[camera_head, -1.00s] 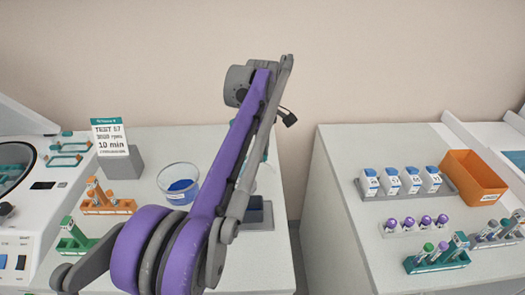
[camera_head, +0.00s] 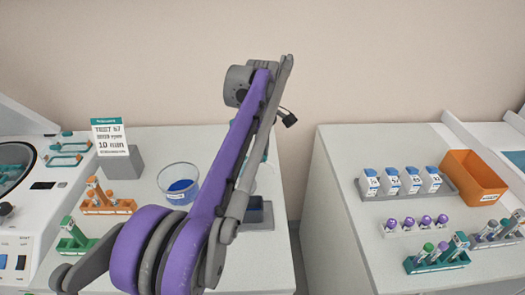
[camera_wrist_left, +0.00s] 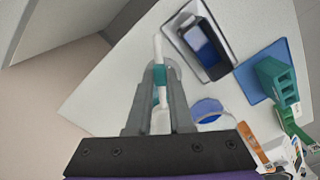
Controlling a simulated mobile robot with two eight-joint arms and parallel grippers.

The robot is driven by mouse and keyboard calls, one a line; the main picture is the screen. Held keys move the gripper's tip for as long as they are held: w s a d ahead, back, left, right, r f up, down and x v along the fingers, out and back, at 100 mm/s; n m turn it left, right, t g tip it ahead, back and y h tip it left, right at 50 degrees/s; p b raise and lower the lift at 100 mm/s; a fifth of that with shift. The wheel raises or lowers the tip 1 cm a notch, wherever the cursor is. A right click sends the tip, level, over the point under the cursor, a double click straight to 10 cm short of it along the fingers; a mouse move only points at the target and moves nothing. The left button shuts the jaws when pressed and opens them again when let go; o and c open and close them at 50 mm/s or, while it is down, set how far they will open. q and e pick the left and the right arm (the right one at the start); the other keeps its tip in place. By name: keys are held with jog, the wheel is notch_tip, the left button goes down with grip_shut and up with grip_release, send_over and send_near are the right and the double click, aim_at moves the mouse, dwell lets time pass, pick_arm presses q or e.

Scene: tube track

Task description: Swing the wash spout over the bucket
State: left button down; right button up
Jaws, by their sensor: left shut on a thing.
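My left gripper (camera_wrist_left: 160,85) is shut on the wash spout, a white tube with a teal band (camera_wrist_left: 160,72), seen in the left wrist view. The spout's white end reaches past the fingertips towards the tray side. In the head view my purple arm hides the gripper; a bit of teal shows beside the arm. A clear round bucket with blue contents (camera_head: 180,184) stands on the left bench, left of my arm. It also shows partly in the left wrist view (camera_wrist_left: 208,107), right of the fingers and apart from the spout. My right gripper is not in view.
A dark open box (camera_wrist_left: 203,48) stands in a grey tray beyond the spout. Orange (camera_head: 107,203) and green (camera_head: 75,240) racks, a sign (camera_head: 109,136) and a centrifuge (camera_head: 15,230) are left. A gap separates the right bench, with bottles (camera_head: 400,181) and an orange bin (camera_head: 472,179).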

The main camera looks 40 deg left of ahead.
aim_at(252, 157)
pick_arm(q)
jog(key=s+m, duration=0.2)
jog(key=m, duration=0.1)
jog(key=s+m+p, duration=0.1)
jog(key=m, duration=0.1)
jog(key=shift+s+a+r, duration=0.1)
jog(key=shift+s+a, duration=0.2)
jog(key=shift+s, duration=0.05)
jog(key=shift+s+a+m+p, duration=0.25)
jog(key=shift+s+a+m, duration=0.25)
jog(key=shift+m, duration=0.5)
jog(key=shift+s+a+m+p, duration=0.2)
jog(key=shift+s+a+m, duration=0.15)
jog(key=shift+s+m, duration=0.5)
jog(key=shift+s+a+m+p, duration=0.25)
jog(key=shift+s+a+m, duration=0.15)
jog(key=shift+m, duration=0.75)
jog(key=c, duration=0.8)
grip_release()
